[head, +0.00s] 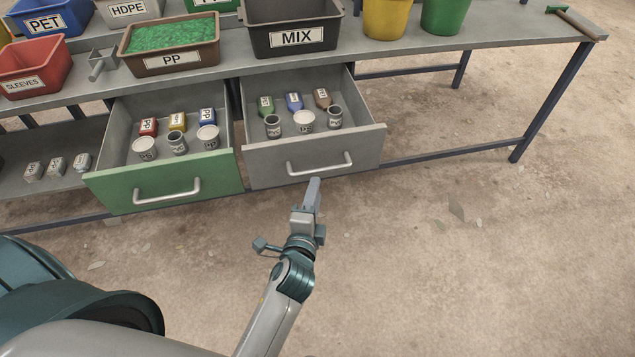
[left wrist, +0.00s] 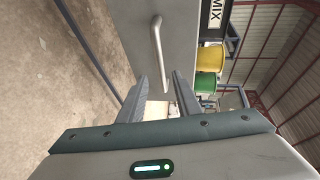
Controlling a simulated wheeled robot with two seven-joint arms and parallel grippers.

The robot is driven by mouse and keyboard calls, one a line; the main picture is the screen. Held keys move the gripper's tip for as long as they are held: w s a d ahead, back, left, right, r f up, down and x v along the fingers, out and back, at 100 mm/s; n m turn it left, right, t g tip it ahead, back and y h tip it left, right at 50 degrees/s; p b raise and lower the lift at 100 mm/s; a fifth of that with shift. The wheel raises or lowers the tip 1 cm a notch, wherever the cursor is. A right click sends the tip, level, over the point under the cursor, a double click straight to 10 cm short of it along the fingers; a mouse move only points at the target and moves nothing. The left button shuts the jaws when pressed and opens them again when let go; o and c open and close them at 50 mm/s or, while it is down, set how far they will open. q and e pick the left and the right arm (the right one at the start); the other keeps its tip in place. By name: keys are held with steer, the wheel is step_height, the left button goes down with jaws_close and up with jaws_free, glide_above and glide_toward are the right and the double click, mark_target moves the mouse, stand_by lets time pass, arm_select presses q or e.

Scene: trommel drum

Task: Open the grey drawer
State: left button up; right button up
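The grey drawer (head: 311,163) is pulled well out from under the bench. Its pale bar handle (head: 320,164) is on the front panel, and the handle also shows upright in the left wrist view (left wrist: 157,48). My left gripper (head: 314,184) is just in front of and below the handle, apparently clear of it. In the left wrist view its two fingers are apart with nothing held between them; the handle appears beyond them. Inside the drawer are several small labelled bottles (head: 294,102) and cups (head: 304,121). My right gripper is out of view.
A green-fronted drawer (head: 150,188) also stands open to the left. The bench top (head: 480,32) carries a black MIX bin (head: 292,34), a brown PP bin (head: 169,57) and other bins. A hammer (head: 575,22) lies at the right end. The floor in front is clear.

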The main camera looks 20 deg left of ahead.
arm_select(q)
steer(key=shift+v, duration=1.3)
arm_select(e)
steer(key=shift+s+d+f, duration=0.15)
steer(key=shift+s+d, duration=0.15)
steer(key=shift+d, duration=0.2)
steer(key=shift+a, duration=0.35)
